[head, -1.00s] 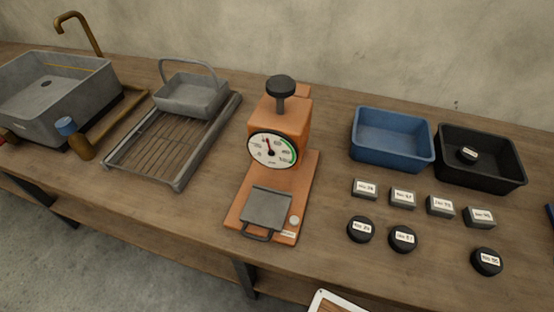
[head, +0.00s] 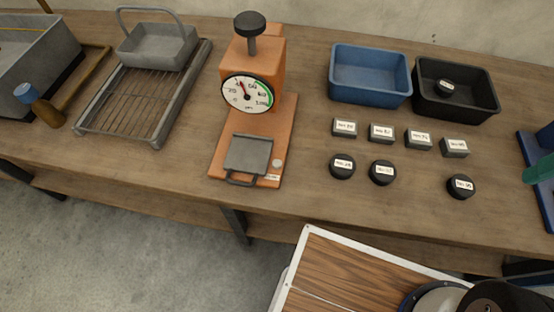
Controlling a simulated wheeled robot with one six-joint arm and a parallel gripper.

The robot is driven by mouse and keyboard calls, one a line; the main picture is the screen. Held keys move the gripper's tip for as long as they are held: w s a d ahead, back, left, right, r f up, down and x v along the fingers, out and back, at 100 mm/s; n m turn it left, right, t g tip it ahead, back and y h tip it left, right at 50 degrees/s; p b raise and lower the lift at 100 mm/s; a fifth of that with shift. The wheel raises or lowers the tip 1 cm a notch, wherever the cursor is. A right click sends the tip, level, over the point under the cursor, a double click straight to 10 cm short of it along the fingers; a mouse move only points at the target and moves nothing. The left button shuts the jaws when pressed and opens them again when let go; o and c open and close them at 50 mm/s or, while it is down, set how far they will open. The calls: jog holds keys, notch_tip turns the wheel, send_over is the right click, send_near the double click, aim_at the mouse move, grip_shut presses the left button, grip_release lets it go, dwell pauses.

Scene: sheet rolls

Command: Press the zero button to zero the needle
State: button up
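An orange gauge press (head: 255,100) stands on the wooden bench, left of centre in the head view. Its round white dial (head: 247,94) has a green arc at the right and a needle tilted a little left of straight up. A black knob (head: 250,23) tops its post. A grey plate with a handle (head: 248,155) lies on its base. A small pale round button (head: 277,164) sits at the base's front right, beside a small white label whose text is too small to read. My gripper is not in view.
Blue (head: 369,75) and black (head: 454,89) bins stand at the back right, with several labelled grey blocks and black discs before them. A slatted rack (head: 140,95) with a grey basket (head: 158,46) is left. The bench front (head: 310,185) is clear.

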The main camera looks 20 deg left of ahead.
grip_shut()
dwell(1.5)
